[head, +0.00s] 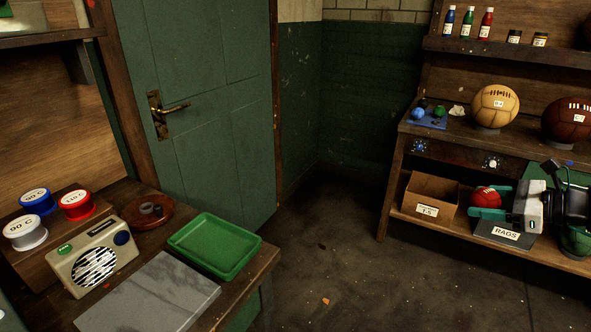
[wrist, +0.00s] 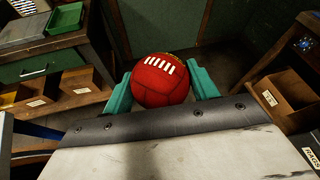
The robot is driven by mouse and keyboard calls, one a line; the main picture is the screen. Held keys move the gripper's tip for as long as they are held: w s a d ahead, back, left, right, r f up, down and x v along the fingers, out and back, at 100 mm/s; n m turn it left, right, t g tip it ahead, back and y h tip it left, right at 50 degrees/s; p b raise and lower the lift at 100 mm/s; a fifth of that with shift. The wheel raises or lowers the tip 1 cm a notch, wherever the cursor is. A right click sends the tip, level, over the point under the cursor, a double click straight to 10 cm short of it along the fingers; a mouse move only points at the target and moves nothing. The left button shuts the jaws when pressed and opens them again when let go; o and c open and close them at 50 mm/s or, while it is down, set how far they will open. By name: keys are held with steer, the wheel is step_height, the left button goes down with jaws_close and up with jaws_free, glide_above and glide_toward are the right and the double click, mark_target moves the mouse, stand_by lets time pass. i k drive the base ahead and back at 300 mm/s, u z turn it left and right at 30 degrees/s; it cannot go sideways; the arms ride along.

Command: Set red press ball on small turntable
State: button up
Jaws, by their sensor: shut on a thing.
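A red ball (head: 486,197) with white lacing is held between the teal fingers of my gripper (head: 488,200), at the right side of the head view. In the wrist view the red ball (wrist: 160,82) sits between both fingers of the gripper (wrist: 161,80), one on each side, lacing facing the camera. The ball is in front of the lower shelf at right, near the rags box.
On the left bench, a green tray (head: 213,247), a radio (head: 93,257), a grey slab (head: 150,295) and several spools surround the turntable. At right, a cardboard box (head: 427,197) and a rags box (head: 503,233) stand on the low shelf. Open floor (head: 330,265) lies between the benches.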

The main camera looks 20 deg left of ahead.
mark_target(147, 208)
steer(key=i, duration=3.3)
steer(key=u, duration=3.8)
steer(key=i, duration=0.5)
steer(key=z, duration=0.1)
